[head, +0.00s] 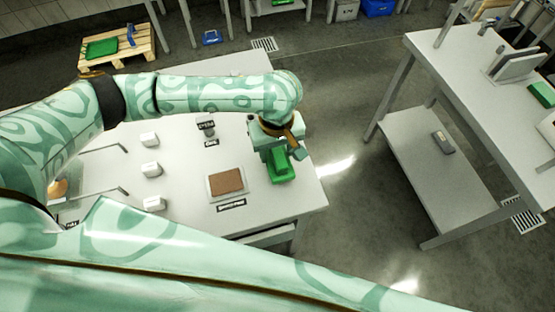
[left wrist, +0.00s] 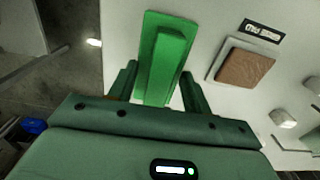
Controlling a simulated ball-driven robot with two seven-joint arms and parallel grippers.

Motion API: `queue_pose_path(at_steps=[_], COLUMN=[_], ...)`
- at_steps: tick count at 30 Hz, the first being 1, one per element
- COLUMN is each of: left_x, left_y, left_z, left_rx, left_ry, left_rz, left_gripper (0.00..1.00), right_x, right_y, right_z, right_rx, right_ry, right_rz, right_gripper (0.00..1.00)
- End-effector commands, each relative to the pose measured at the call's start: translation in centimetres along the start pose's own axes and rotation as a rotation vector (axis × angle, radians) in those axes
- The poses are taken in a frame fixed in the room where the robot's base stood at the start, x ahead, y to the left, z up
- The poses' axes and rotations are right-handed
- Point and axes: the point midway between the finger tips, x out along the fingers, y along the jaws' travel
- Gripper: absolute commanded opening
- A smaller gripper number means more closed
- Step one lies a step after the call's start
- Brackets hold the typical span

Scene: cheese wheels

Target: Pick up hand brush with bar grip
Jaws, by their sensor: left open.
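The green hand brush with a raised bar grip (head: 281,166) lies near the right edge of the white table. It also shows in the left wrist view (left wrist: 164,62), with its bar running away from the gripper. In the left wrist view my left gripper (left wrist: 158,85) is open, with one finger on each side of the bar. I cannot tell whether the fingers touch it. My right gripper is not in view.
A brown block on a white tray (head: 211,191) lies left of the brush, with a black label (head: 231,205) by it. Several white blocks (head: 150,139) stand further left. The table's right edge is close to the brush. A second table (head: 475,80) stands right, across open floor.

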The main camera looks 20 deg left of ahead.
Motion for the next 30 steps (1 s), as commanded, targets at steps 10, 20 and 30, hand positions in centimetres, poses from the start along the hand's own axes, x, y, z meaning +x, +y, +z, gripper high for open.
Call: queue_pose_path(at_steps=[10, 20, 30], left_x=[-0.1, -0.2, -5.0], left_y=[0.0, 0.1, -0.5], left_z=[0.0, 0.0, 0.5], left_rx=[0.0, 0.0, 0.002], left_ry=[0.001, 0.001, 0.003], left_rz=[0.001, 0.002, 0.003], left_gripper=[0.07, 0.0, 0.0], right_x=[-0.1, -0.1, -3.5], right_y=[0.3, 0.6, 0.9], right_z=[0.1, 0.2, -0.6], right_rx=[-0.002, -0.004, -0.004], right_ry=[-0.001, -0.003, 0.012], right_rz=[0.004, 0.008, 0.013], right_gripper=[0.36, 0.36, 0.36])
